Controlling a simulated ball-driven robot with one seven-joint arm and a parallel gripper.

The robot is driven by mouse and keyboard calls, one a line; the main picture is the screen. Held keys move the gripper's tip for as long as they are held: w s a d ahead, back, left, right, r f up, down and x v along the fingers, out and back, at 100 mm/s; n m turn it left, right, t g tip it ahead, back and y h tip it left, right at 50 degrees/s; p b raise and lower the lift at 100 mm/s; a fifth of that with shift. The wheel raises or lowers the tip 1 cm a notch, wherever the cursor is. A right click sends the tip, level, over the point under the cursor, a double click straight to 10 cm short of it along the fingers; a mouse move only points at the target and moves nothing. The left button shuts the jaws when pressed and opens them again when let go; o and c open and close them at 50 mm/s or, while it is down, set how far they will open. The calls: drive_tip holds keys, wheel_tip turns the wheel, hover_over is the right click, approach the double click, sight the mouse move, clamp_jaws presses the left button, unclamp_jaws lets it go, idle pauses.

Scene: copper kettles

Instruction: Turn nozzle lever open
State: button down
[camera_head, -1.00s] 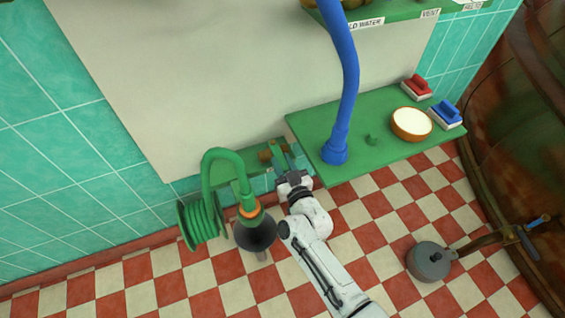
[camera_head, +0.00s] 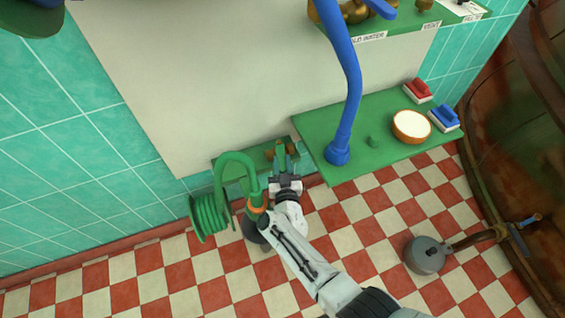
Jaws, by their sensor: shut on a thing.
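A green lever (camera_head: 281,152) stands out beside a small brass fitting (camera_head: 270,154) on the green plate (camera_head: 232,167) low on the wall. My gripper (camera_head: 282,174) is shut on the lower end of this lever; the fingertips are small and partly hidden. A green hose (camera_head: 236,157) arches over just left of my gripper and runs down to a nozzle with an orange collar (camera_head: 255,209) and a dark bell (camera_head: 250,229). My arm covers part of the bell. I cannot tell how far the lever is turned.
A coiled green hose reel (camera_head: 209,216) hangs left of the nozzle. A blue pipe (camera_head: 347,110) rises from the green shelf (camera_head: 312,135) close to the right of my gripper. A bowl (camera_head: 411,126) and red and blue brushes sit on that shelf. A grey pan (camera_head: 425,255) is lower right.

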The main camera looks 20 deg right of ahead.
drive_tip(key=c, duration=0.8)
unclamp_jaws()
drive_tip(key=shift+c, duration=0.2)
drive_tip(key=p+v, duration=0.4)
drive_tip(key=v, duration=0.6)
drive_tip(key=shift+s, duration=0.35)
drive_tip(key=shift+a, duration=0.1)
drive_tip(key=shift+c, duration=0.4)
